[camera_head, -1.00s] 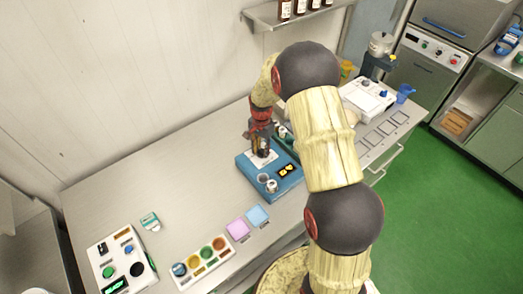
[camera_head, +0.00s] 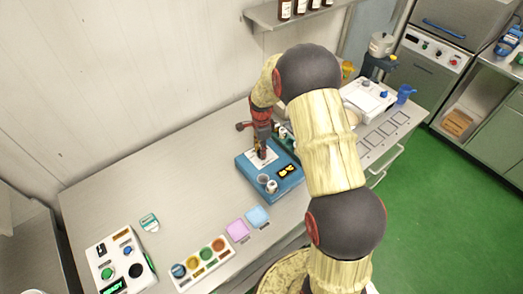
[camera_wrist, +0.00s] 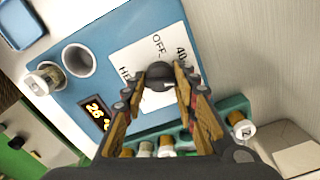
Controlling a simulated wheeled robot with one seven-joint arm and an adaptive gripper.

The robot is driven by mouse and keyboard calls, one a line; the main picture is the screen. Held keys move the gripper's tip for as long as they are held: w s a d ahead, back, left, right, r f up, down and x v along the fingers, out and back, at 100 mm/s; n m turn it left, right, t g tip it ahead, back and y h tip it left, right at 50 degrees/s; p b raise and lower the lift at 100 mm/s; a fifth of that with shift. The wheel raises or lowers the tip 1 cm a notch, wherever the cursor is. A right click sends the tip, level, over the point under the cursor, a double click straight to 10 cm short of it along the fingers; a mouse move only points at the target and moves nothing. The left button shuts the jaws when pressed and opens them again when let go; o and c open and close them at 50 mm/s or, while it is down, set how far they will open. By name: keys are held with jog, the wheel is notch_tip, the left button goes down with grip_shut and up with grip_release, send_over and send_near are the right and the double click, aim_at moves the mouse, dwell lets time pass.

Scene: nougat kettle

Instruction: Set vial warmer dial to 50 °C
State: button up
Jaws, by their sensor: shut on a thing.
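The vial warmer (camera_head: 278,182) is a blue box on the steel table, with a white label panel and a small yellow-lit display. In the wrist view the warmer (camera_wrist: 88,45) shows a display (camera_wrist: 97,112) reading about 26. Its black round dial (camera_wrist: 160,76) sits on the white panel, with OFF, 40 and part of "HE" readable around it; other marks are hidden by my fingers. My gripper (camera_wrist: 161,80) is shut on the dial, one finger on each side. In the head view my gripper (camera_head: 262,150) points down onto the panel. The dial's pointer is not visible.
A capped vial (camera_wrist: 42,80) stands beside an empty round well (camera_wrist: 78,60) on the warmer. A green rack (camera_wrist: 238,105) with several vials lies close behind my fingers.

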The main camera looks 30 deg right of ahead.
jog(key=shift+w+r, duration=0.1)
dwell(0.3)
jog(key=o, duration=1.2)
notch_tip(320, 180, up, 12)
jog(key=shift+f, duration=0.1)
